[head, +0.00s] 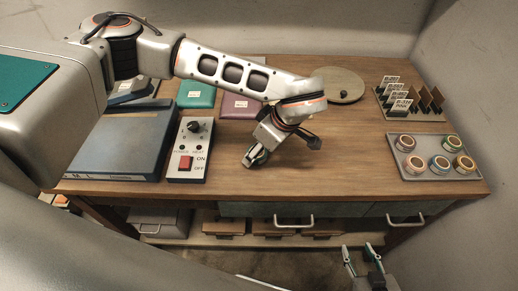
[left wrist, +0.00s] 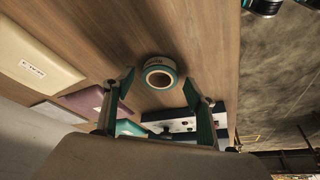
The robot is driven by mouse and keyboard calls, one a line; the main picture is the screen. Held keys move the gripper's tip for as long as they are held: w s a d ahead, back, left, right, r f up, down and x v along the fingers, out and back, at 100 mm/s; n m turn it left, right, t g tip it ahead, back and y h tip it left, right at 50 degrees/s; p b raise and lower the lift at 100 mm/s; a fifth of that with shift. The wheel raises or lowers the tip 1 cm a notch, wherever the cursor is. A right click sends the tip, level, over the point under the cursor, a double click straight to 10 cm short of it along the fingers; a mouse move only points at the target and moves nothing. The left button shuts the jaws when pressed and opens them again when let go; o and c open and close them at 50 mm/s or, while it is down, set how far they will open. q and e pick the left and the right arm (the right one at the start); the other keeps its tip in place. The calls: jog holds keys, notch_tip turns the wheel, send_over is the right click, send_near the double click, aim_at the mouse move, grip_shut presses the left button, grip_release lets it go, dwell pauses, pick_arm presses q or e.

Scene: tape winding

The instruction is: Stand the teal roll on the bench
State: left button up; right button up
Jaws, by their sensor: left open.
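The teal roll (left wrist: 160,66) shows in the left wrist view as a pale ring with teal at its edge, its open hole facing the camera. My left gripper (left wrist: 159,82) is open, with one finger on each side of the roll and a gap to it. I cannot tell whether the roll touches the bench (left wrist: 185,30). In the head view my left gripper (head: 254,157) hangs low over the middle of the bench (head: 330,165), and I cannot make out the roll there. My right gripper (head: 361,258) is open and empty in front of the bench.
A control box (head: 188,150) with a red switch and a blue-grey case (head: 120,140) stand left of my left gripper. Right are a tray (head: 408,172) of several rolls and a rack (head: 430,116) of cards. A round disc (head: 340,84) lies behind. The bench's right middle is clear.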

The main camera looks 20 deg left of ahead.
pick_arm(q)
jog(key=b+v, duration=0.1)
jog(key=v, duration=1)
jog(key=shift+r, duration=0.15)
jog(key=shift+s+d, duration=0.1)
